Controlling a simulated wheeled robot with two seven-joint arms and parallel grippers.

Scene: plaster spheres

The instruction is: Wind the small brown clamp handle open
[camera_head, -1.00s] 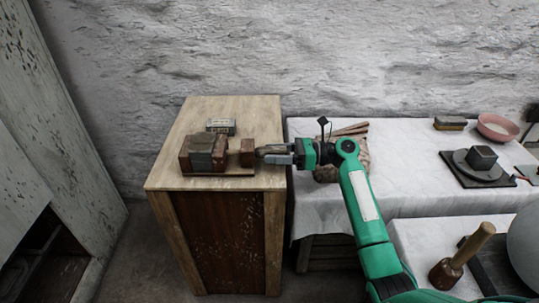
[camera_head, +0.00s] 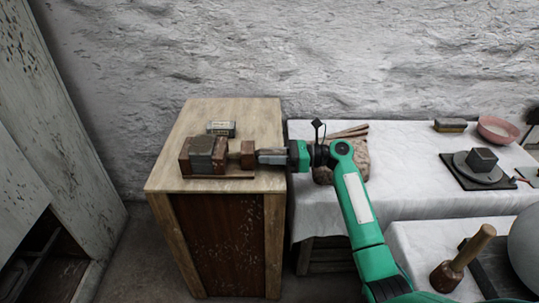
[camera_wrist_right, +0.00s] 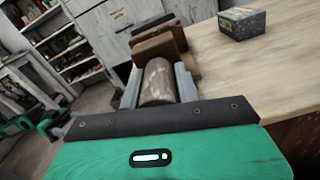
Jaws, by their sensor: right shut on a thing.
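The clamp (camera_head: 192,158) sits on the wooden cabinet top, with brown blocks and a grey block on a brown base. My right gripper (camera_head: 268,157) reaches in from the right, level with that end block. In the wrist view its two grey fingers (camera_wrist_right: 159,92) are shut on the small brown handle (camera_wrist_right: 158,76), a scuffed cylinder.
A small grey block (camera_head: 221,128) lies on the cabinet (camera_head: 255,113) behind the clamp. A white-clothed table (camera_head: 405,150) stands to the right, with a pink bowl (camera_head: 497,129) and a dark cube (camera_head: 482,159).

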